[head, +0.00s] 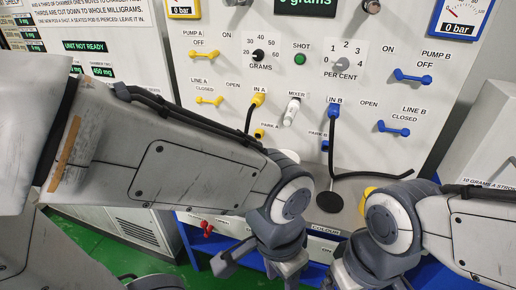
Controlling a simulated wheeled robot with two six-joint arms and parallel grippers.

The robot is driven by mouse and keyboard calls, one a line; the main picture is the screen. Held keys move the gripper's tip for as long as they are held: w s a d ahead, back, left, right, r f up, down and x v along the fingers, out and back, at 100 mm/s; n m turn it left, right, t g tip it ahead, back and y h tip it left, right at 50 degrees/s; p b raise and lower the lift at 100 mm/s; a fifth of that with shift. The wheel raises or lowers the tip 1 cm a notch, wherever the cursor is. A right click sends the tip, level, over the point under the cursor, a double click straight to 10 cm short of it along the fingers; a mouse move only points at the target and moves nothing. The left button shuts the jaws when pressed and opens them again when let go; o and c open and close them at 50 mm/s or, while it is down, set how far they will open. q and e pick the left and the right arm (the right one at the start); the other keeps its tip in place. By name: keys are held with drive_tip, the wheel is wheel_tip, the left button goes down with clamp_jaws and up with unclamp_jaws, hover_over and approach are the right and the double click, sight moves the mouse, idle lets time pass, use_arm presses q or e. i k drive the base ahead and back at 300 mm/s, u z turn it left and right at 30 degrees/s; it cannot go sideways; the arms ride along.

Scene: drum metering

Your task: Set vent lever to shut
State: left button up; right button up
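No lever with a readable vent label shows in the head view. A small red handle (207,228) sits low on the cabinet front, left of my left gripper; its label is not readable. My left gripper (258,268) hangs at the bottom centre, below the counter edge, with its fingers spread apart and nothing seen between them. My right gripper (362,284) is at the bottom edge, right of the left one, and its fingertips are cut off by the frame. My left forearm covers part of the panel and counter.
The panel has yellow Pump A (205,54) and Line A (209,101) levers at left, blue Pump B (412,76) and Line B (393,128) levers at right. A black hose runs from the blue IN B plug (334,109). A black round pad (329,202) lies on the counter.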

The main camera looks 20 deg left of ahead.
sight(204, 224)
drive_tip(key=k, duration=1.3)
drive_tip(key=u, duration=0.8)
drive_tip(key=i, duration=1.05)
drive_tip(key=z, duration=0.15)
